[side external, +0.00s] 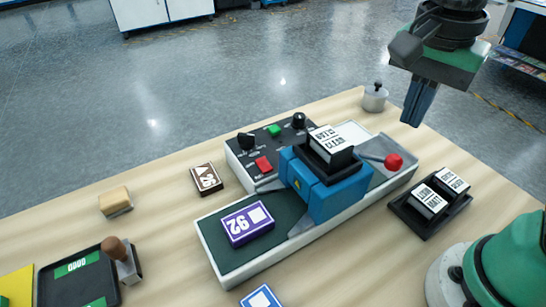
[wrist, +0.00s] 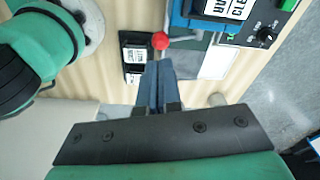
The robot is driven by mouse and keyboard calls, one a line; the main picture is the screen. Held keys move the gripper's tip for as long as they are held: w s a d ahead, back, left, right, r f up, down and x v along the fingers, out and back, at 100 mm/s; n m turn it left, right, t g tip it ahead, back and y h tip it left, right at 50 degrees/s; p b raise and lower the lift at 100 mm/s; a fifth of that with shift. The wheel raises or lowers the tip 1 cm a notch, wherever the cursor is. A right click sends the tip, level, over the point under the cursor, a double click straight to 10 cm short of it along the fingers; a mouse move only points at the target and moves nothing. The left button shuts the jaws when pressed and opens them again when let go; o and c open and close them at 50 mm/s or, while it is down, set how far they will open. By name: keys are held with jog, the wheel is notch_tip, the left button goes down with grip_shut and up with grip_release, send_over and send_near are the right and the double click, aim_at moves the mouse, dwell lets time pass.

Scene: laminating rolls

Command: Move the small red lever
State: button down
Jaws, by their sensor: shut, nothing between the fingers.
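The small red lever is a thin metal rod with a round red knob (side external: 393,161) at the right end of the blue laminating unit (side external: 335,197). The red knob also shows in the wrist view (wrist: 160,40), just beyond my fingertips. My gripper (side external: 411,122) is shut and empty, with its blue fingers pointing down. In the side view it hangs above and behind the lever, apart from it. In the wrist view the shut fingers (wrist: 157,64) point toward the knob, and no contact shows.
A black tray (side external: 409,214) with two labelled blocks stands right of the machine. A small grey pot (side external: 375,97) stands at the table's back corner.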

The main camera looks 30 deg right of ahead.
aim_at(394, 160)
jog(key=shift+f, duration=0.1)
jog(key=shift+w+d+f, duration=0.1)
jog(key=shift+d+f, duration=0.1)
jog(key=shift+f, duration=1.5)
jog(key=shift+d+f, duration=0.15)
jog(key=shift+f, duration=1.5)
notch_tip(394, 160, down, 2)
jog(key=shift+f, duration=0.15)
jog(key=a, duration=0.2)
jog(key=a+r, duration=0.1)
jog(key=shift+s+r, duration=0.1)
jog(key=shift+s, duration=0.3)
jog(key=shift+s+a+r, duration=0.1)
jog(key=shift+a+r, duration=0.05)
jog(key=shift+r, duration=1.25)
jog(key=shift+a+r, duration=0.1)
jog(key=shift+r, duration=1.3)
